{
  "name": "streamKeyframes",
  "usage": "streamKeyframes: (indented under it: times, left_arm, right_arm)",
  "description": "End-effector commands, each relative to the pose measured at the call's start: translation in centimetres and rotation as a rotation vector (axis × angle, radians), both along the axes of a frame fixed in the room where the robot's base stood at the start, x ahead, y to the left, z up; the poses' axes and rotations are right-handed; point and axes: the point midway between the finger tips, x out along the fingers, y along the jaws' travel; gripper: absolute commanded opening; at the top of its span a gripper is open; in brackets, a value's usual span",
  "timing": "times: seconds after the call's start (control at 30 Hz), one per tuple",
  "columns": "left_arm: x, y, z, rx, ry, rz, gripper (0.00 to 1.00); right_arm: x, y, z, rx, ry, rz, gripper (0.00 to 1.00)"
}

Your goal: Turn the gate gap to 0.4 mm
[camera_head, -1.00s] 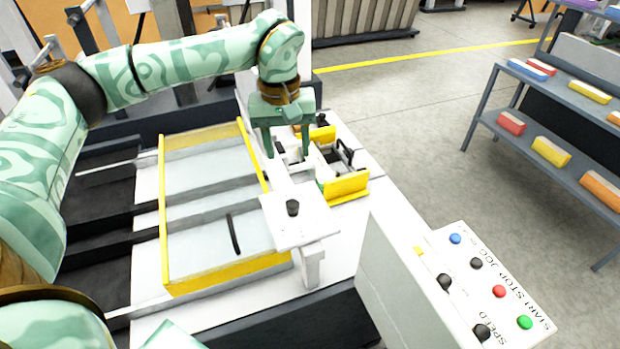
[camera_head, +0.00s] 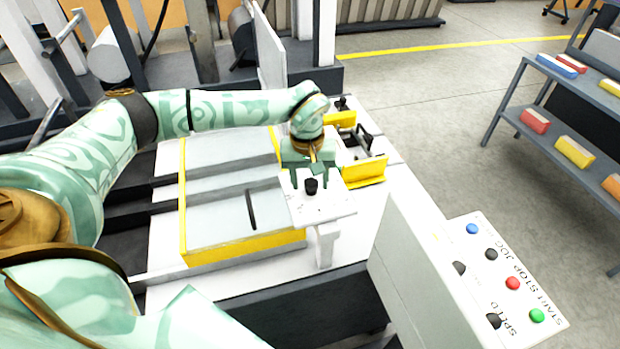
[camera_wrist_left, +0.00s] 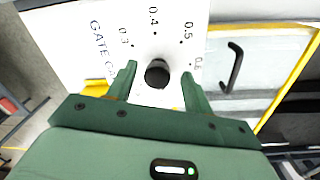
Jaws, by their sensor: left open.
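The gate gap knob (camera_head: 311,187) is a small black round knob on a white plate (camera_head: 325,209) on a post. In the left wrist view the knob (camera_wrist_left: 157,74) sits under a printed scale with 0.3, 0.4, 0.5 and 0.6. Which mark it points at cannot be made out. My left gripper (camera_head: 309,183) is open just behind and above the knob. In the left wrist view the open fingers (camera_wrist_left: 158,76) stand on either side of the knob, with a gap on both sides. Whether the fingertips are down at its height is unclear. My right gripper does not show.
A yellow-edged clear cover (camera_head: 215,200) lies left of the plate. Yellow guides (camera_head: 363,172) stand behind it. A control box (camera_head: 495,280) with buttons and dark knobs is at the front right. A shelf (camera_head: 560,125) with coloured boxes stands farther right.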

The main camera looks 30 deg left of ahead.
Motion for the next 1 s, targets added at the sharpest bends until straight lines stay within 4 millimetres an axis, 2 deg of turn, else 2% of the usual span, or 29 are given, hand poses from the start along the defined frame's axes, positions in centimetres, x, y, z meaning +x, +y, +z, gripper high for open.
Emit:
streamKeyframes:
  times: [0.1,0.23,0.27,0.4,0.43,0.77,1.0]
  left_arm:
    - [0.0,0.0,-0.1,0.000,-0.001,0.000,0.51]
    - [0.0,0.0,-0.1,0.000,-0.001,0.000,0.51]
    - [0.0,0.0,-0.1,0.000,-0.001,0.000,0.48]
    - [0.0,0.0,-0.1,-0.001,-0.001,0.000,0.09]
    - [0.0,0.0,-0.1,-0.001,-0.001,0.000,0.07]
    - [0.0,0.0,0.0,-0.001,0.000,0.032,0.07]
    - [0.0,0.0,0.2,-0.001,-0.001,0.159,0.07]
  right_arm:
    - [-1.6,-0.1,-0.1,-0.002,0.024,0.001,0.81]
    - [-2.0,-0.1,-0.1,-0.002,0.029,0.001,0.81]
    - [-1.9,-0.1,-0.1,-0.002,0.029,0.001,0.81]
    - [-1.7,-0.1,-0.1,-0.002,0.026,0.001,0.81]
    - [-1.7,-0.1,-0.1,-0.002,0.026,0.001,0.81]
    - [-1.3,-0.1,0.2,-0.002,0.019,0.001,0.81]
    - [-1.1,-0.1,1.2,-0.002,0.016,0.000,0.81]
